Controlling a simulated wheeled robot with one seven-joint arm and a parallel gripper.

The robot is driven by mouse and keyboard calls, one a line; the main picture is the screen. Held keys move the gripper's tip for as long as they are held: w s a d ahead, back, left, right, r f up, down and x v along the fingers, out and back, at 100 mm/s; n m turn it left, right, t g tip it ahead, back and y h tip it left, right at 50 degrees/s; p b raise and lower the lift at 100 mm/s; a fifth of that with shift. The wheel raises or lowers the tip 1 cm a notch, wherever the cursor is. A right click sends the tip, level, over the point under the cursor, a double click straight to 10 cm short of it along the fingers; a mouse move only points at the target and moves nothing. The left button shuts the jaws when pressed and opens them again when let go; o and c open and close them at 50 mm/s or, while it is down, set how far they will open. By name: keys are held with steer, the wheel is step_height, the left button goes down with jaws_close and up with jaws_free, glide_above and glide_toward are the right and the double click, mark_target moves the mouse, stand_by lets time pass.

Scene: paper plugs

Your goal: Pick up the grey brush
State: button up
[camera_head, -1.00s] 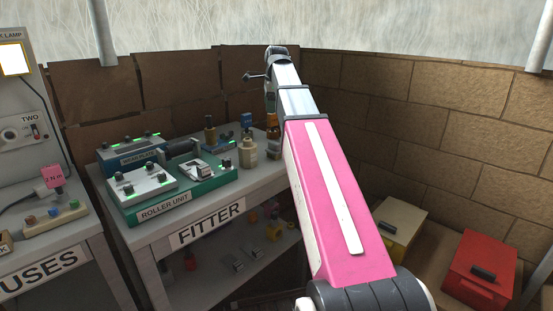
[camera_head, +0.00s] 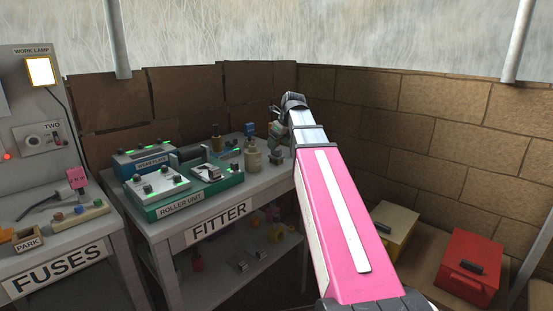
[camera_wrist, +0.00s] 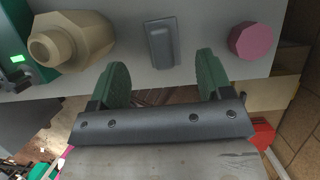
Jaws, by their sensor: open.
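In the wrist view, a dark grey block-like thing (camera_wrist: 161,43), which I take for the grey brush, is on the light bench top, long side pointing towards me. My gripper (camera_wrist: 164,74) is open, its two green fingers apart with the grey thing ahead of the gap between them. Nothing is between the fingers. In the head view my gripper (camera_head: 282,131) is at the right end of the FITTER bench, and I cannot make out the brush there.
A beige bottle (camera_wrist: 72,40) stands left of the grey thing and a pink round thing (camera_wrist: 251,41) right of it. The FITTER bench (camera_head: 220,220) also bears a green roller unit (camera_head: 185,200). Yellow (camera_head: 388,232) and red (camera_head: 469,266) boxes are at right, by the brick wall.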

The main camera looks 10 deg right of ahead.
mark_target(275, 154)
steer(key=shift+x, duration=3.1)
steer(key=shift+w+d, duration=0.1)
steer(key=c, duration=1)
